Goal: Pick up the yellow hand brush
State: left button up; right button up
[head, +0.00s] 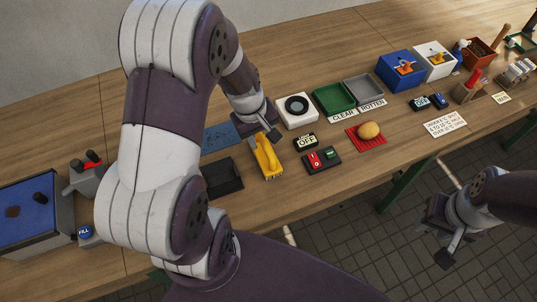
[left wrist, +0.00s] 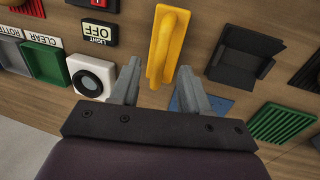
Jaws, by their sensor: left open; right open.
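The yellow hand brush (head: 266,158) lies on the wooden table in the head view, just in front of my left gripper (head: 266,128). In the left wrist view the brush (left wrist: 168,42) runs lengthwise, with its near end between the two open fingers of my left gripper (left wrist: 158,85). The fingers stand apart on either side of that end; I cannot tell whether they touch it. My right gripper (head: 447,224) is open and empty, off the table's front edge at the lower right.
A black tray (head: 222,180) is left of the brush, a blue mat (head: 221,135) behind it. Green (head: 333,98) and grey bins stand behind.

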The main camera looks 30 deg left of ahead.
aim_at(265, 146)
pick_arm(q)
jog(key=f, duration=0.4)
jog(key=w+f, duration=0.1)
jog(key=f, duration=0.1)
jog(key=shift+d+f, duration=0.15)
jog(key=shift+d, duration=0.1)
grip_shut()
notch_tip(265, 146, up, 4)
jog(key=shift+w+r, duration=0.1)
jog(key=d+r, duration=0.7)
jog(key=d, duration=0.4)
jog(key=shift+w+d+p, duration=0.3)
jog(key=shift+d, duration=0.05)
